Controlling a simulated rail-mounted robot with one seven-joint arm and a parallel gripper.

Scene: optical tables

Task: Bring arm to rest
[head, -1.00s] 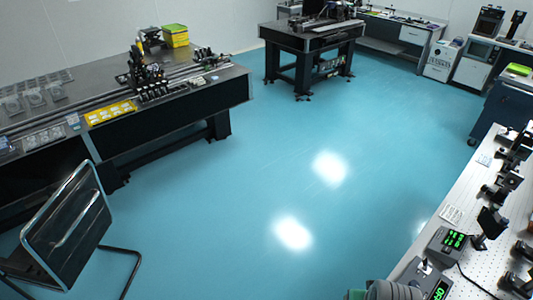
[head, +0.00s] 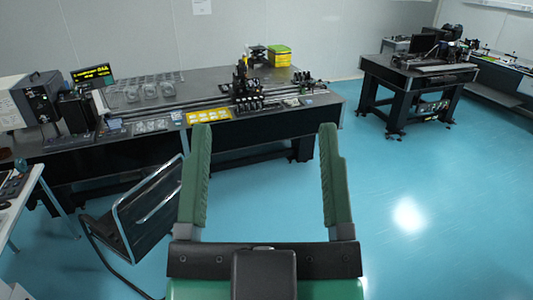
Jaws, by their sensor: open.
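My gripper (head: 264,135) shows in the head view at the bottom centre, with two green fingers spread wide apart. It is open and nothing is between the fingers. The fingers point away from me, toward the long dark optical table (head: 330,97) beyond. The gripper appears apart from every object. The rest of my arm is mostly out of view.
A black chair (head: 150,215) stands left of my gripper. The optical table holds optics, a yellow tray (head: 208,116) and a green-yellow box (head: 279,55). A second dark table (head: 400,72) stands at the back right. Blue floor (head: 440,190) at right is clear.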

